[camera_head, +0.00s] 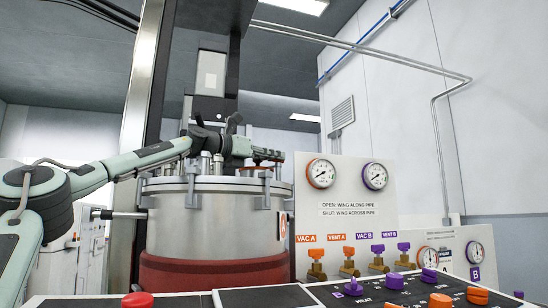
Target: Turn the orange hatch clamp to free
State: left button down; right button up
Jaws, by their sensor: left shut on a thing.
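A round metal vessel (185,232) with a flanged lid stands at the middle left. My left arm reaches in from the left, over the lid. My left gripper (268,155) is at the right side of the lid top, its fingers pointing right. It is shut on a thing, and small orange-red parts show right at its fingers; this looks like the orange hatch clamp. The fingers and wrist hide most of it, so its angle cannot be told. My right gripper is out of view.
A panel (387,204) with two gauges and a wing-position label stands right of the vessel. Orange and purple valves (316,256) line its foot. A console (440,289) with coloured knobs and a red button (137,299) are in front. A dark column rises behind the vessel.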

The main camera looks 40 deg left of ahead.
pick_arm(q)
jog(key=shift+w+a+m+h, duration=0.2)
jog(key=shift+m+h, duration=0.4)
jog(key=shift+h, duration=0.4)
jog(key=shift+s+m+g+h, duration=0.1)
jog(key=shift+m+g+h, duration=0.45)
jog(key=shift+h, duration=0.35)
jog(key=shift+m, duration=0.25)
jog(key=c, duration=1.9)
grip_release()
jog(key=shift+y, duration=0.3)
